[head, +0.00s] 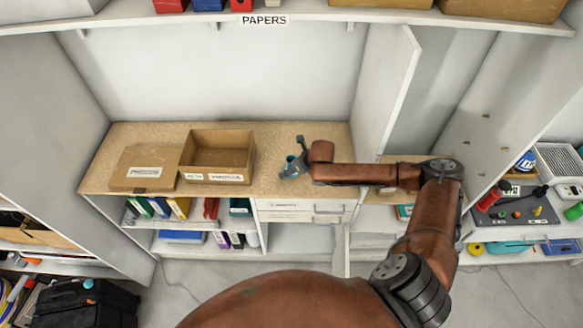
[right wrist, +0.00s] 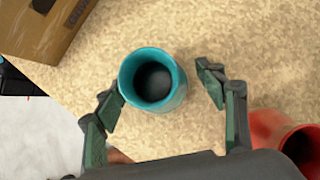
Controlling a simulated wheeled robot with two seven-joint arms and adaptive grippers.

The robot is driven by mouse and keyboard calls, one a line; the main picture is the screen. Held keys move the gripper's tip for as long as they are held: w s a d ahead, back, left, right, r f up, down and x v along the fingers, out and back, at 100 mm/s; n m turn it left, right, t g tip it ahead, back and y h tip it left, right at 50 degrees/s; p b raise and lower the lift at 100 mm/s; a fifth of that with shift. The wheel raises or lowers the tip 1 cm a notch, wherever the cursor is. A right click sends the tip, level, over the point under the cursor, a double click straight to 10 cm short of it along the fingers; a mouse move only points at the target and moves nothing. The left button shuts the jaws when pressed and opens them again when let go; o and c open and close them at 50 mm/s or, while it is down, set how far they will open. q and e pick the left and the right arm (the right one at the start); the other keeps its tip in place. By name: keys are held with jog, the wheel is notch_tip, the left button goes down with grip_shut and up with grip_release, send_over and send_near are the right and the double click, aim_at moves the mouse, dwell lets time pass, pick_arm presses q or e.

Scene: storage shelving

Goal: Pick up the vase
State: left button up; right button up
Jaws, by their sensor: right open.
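A teal vase (right wrist: 176,102) with a round open mouth and dark inside stands upright on the wooden counter in the right wrist view. My right gripper (right wrist: 160,92) is open, with one finger on each side of the vase. The left finger is close to its wall, and contact cannot be told; a gap shows at the right finger. In the head view my right gripper (head: 296,166) is over the counter, and only a bit of the teal vase (head: 290,159) shows beside it. My left gripper is not in view.
An open cardboard box (head: 217,177) stands on the counter (head: 272,145) left of the gripper; its corner also shows in the wrist view (right wrist: 45,30). A red round container (right wrist: 290,140) is close to the right finger. A cabinet door (head: 388,88) stands open at right.

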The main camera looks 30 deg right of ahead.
jog(key=shift+c, duration=1.3)
jog(key=c, duration=1.1)
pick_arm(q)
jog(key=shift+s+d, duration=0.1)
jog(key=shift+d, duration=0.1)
pick_arm(e)
jog(key=shift+r, duration=0.1)
jog(key=shift+c, duration=0.3)
